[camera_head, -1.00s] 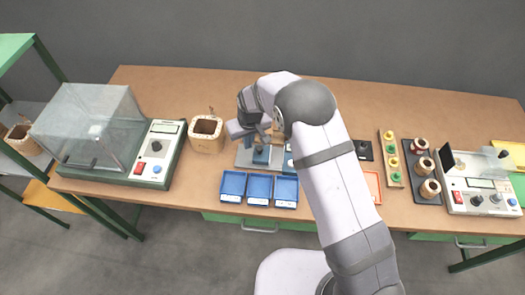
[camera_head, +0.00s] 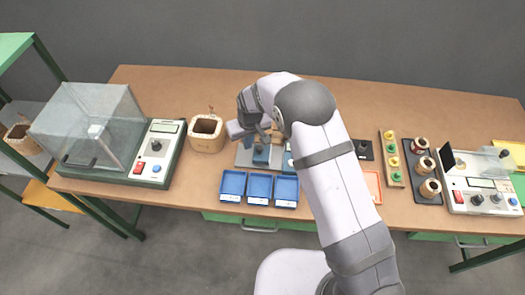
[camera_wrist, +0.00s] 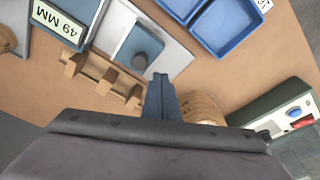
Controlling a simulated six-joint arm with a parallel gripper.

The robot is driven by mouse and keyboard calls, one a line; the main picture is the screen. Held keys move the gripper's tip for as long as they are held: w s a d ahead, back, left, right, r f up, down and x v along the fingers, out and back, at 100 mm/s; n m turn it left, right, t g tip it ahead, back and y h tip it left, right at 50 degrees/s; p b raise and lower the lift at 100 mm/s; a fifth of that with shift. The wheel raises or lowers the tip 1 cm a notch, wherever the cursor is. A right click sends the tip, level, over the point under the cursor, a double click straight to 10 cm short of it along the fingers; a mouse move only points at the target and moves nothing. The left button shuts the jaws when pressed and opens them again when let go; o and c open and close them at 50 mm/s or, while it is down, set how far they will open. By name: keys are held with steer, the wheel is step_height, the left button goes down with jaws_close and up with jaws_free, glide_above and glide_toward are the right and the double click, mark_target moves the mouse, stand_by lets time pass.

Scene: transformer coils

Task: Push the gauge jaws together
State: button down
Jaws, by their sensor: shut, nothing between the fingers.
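The gauge's light grey base plate (camera_wrist: 178,57) lies on the table; it also shows in the head view (camera_head: 243,158), partly behind my arm. A blue-grey jaw block (camera_wrist: 140,45) with a round knob sits on it in the wrist view. The jaw block also shows in the head view (camera_head: 261,154). A label reading "49 MM" (camera_wrist: 57,23) is to its left. My gripper (camera_wrist: 160,80) is shut and empty, its tips close to the knob and plate edge. I cannot tell whether they touch. My gripper in the head view (camera_head: 262,136) is over the gauge's back side.
A notched wooden piece (camera_wrist: 103,80) lies close beside the jaw block. Blue trays (camera_head: 259,189) stand in front of the gauge. The table behind the arm is clear.

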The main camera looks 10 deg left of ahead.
mark_target(260, 148)
steer(key=shift+f+b, duration=0.65)
steer(key=shift+f, duration=0.45)
steer(key=shift+d, duration=0.15)
steer(key=shift+d, duration=2.45)
steer(key=shift+a, duration=0.1)
steer(key=shift+a, duration=0.5)
steer(key=shift+r, duration=0.1)
steer(key=shift+r+p, duration=2.5)
steer(key=shift+r, duration=1)
